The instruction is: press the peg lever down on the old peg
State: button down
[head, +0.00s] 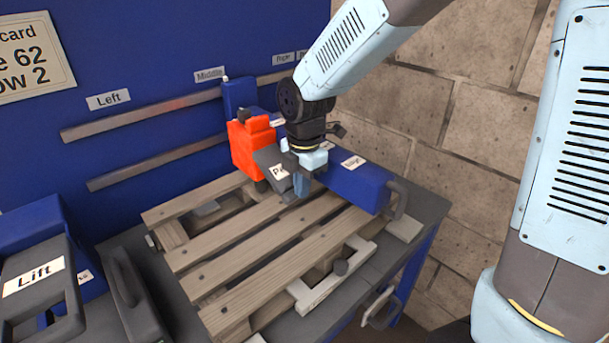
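The dark grey lever (268,156) with a partly hidden white label that begins "P" projects from an orange-red block (245,146) above the back of the wooden pallet (225,238). My gripper (303,187) points down at the right end of this lever and covers part of it and its label. I cannot tell whether the gripper touches the lever, or whether its fingers are open or shut. I cannot make out the old peg for sure; the area below the lever is partly hidden.
A blue block (357,186) with a label and a dark handle (398,200) stands right of my gripper. A grey "Lift" lever (35,290) is at the lower left. A stone wall (465,130) is behind right.

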jog(key=shift+f, duration=0.65)
jog(key=shift+s+f, duration=0.15)
jog(key=shift+f, duration=0.4)
jog(key=shift+r, duration=0.3)
jog(key=s+d+r, duration=0.2)
jog(key=r, duration=0.4)
jog(key=s+d+r, duration=0.3)
jog(key=r, duration=0.2)
jog(key=shift+d+r, duration=0.2)
jog(key=shift+r, duration=0.2)
jog(key=shift+s, duration=0.1)
